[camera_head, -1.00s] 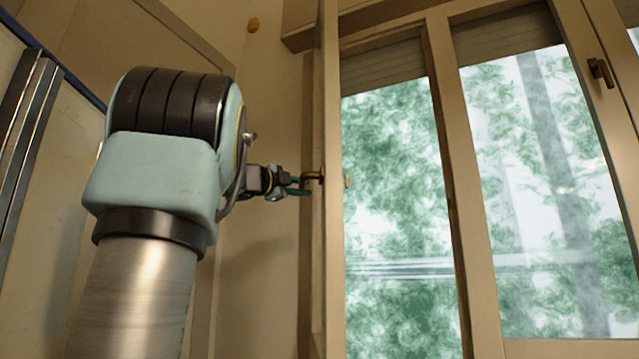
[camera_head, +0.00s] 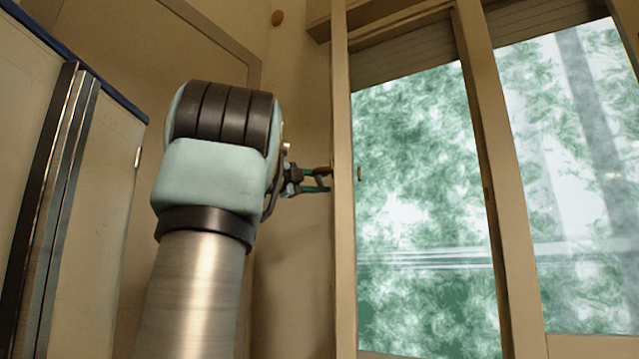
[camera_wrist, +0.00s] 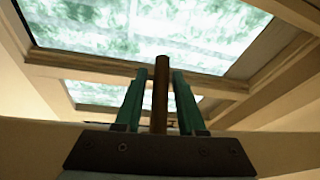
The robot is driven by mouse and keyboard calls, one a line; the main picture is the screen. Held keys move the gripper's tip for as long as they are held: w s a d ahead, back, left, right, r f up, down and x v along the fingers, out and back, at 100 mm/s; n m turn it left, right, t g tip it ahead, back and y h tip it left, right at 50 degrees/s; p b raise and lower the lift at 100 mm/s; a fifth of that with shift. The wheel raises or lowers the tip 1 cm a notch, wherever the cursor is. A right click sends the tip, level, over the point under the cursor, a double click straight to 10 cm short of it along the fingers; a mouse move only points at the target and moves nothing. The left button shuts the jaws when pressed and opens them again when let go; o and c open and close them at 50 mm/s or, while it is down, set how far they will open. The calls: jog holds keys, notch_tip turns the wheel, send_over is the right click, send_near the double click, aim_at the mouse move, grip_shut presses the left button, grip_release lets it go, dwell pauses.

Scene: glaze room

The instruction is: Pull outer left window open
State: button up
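The outer left window sash (camera_head: 344,260) stands swung inward, seen nearly edge-on in the head view, left of the opening with trees behind it. Its brown handle (camera_head: 318,170) sticks out to the left from the sash. My gripper (camera_head: 322,180) is at the handle, left of the sash. In the wrist view the handle (camera_wrist: 160,95) stands upright between the two green fingers of my gripper (camera_wrist: 161,74). The handle's base is hidden there.
Another window pane (camera_head: 575,170) is on the right behind a frame post (camera_head: 500,190). A pale panel with a dark metal edge (camera_head: 55,200) stands close on the left. A roller shutter (camera_head: 410,62) hangs above the opening. Bare wall lies behind my arm.

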jog(key=shift+o, duration=0.8)
jog(key=b+v, duration=0.2)
jog(key=v, duration=0.8)
jog(key=shift+s+a, duration=0.25)
jog(key=shift+a, duration=0.05)
